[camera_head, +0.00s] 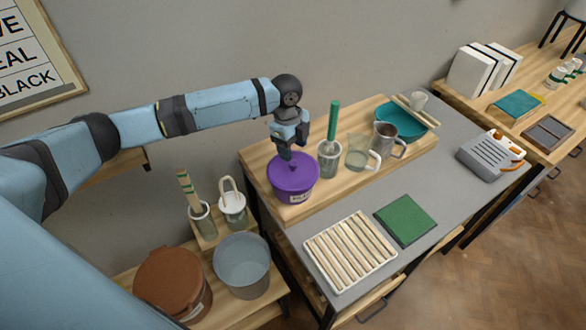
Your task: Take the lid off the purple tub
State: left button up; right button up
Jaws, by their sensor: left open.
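The purple tub (295,194) stands upright at the left end of a raised wooden board on the grey table. Its purple lid (302,170) sits on top, and a pale label shows low on the tub's front. My left gripper (288,152) points down just above the back left part of the lid. It is open with nothing seen in it. I cannot tell whether its fingertips touch the lid, and the arm hides a little of the lid's back edge. My right gripper does not show.
Right of the tub stand a glass jar with a green-handled tool (331,135), a glass mug (359,152), a metal mug (386,140) and a teal bowl (403,119). A slatted rack (350,251) and green mat (405,220) lie in front. A brown bucket (172,280) stands lower left.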

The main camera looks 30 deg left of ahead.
aim_at(293, 163)
pick_arm(q)
jog(key=shift+s+d+f+p, duration=0.15)
jog(key=shift+f+p, duration=0.2)
jog(key=shift+f, duration=1.15)
jog(key=shift+s+d+f+p, duration=0.1)
jog(key=shift+f+p, duration=0.25)
jog(key=shift+f, duration=1.1)
jog(key=c, duration=1)
